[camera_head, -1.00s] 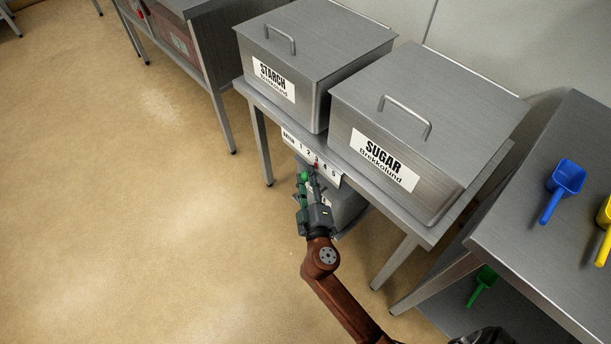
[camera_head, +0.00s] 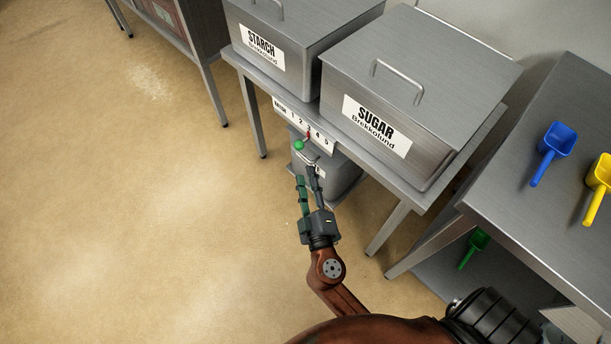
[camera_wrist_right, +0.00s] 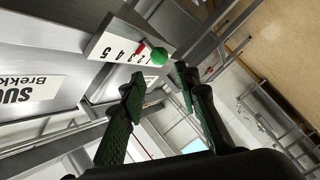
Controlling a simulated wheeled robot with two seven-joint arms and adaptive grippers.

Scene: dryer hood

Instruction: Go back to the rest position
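My right gripper (camera_head: 308,174) is in front of the low end of the shelf table, with its two fingers apart and nothing between them. In the right wrist view both green-padded fingers (camera_wrist_right: 158,80) are spread. A green ball knob (camera_head: 299,145) sits just past the fingertips, apart from them; it also shows in the right wrist view (camera_wrist_right: 159,57). My left gripper is in neither view.
Steel bins marked STARCH (camera_head: 295,35) and SUGAR (camera_head: 420,80) stand on the table above the knob. A grey bin (camera_head: 345,178) is underneath. At right, a steel table (camera_head: 510,185) carries blue (camera_head: 553,150) and yellow (camera_head: 599,178) scoops. A green scoop (camera_head: 475,247) lies lower. Floor at left is clear.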

